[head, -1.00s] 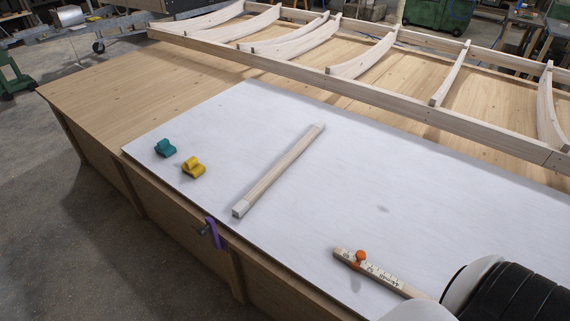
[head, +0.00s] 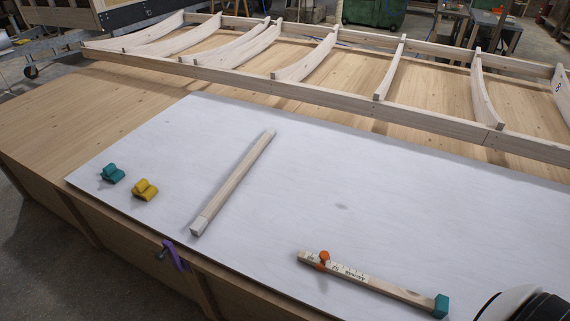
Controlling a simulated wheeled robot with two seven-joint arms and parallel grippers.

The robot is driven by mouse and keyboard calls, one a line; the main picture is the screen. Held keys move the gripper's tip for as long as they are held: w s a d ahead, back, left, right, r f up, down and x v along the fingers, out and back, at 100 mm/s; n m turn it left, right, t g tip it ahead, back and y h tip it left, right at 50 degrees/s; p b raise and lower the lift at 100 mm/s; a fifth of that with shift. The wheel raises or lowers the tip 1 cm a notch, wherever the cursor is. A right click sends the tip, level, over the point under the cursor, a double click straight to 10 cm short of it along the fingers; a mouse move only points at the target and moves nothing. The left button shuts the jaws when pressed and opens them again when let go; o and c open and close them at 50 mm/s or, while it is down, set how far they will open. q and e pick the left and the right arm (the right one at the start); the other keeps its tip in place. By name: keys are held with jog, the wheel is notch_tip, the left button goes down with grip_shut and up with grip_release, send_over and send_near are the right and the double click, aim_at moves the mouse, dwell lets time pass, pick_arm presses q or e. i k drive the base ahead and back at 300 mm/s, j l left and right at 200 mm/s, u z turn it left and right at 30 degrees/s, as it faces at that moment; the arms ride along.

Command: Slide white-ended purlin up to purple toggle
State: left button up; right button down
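The white-ended purlin (head: 234,183) is a pale wooden bar lying flat on the white board (head: 330,180). Its white end (head: 197,227) points toward the near edge and its other end toward the wooden frame. The purple toggle (head: 177,256) is fixed at the table's near edge, with a dark knob beside it. It is below and left of the white end, and a gap of bare board lies between them. Neither gripper can be made out. A black and white rounded part, probably mine, shows in the bottom right corner.
A teal block (head: 112,173) and a yellow block (head: 145,189) sit left of the purlin. A marked stick (head: 370,283) with an orange clamp (head: 324,258) and a teal end lies at the right front. A ribbed wooden frame (head: 330,95) spans the back. The board's middle is clear.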

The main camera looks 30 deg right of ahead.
aim_at(198, 226)
jog(key=i+j+z, duration=0.2)
jog(key=z, duration=0.2)
jog(key=i+j+z, duration=0.15)
jog(key=j+z, duration=0.2)
jog(key=i+j+z, duration=0.1)
jog(key=j+z, duration=0.3)
jog(key=l, duration=0.1)
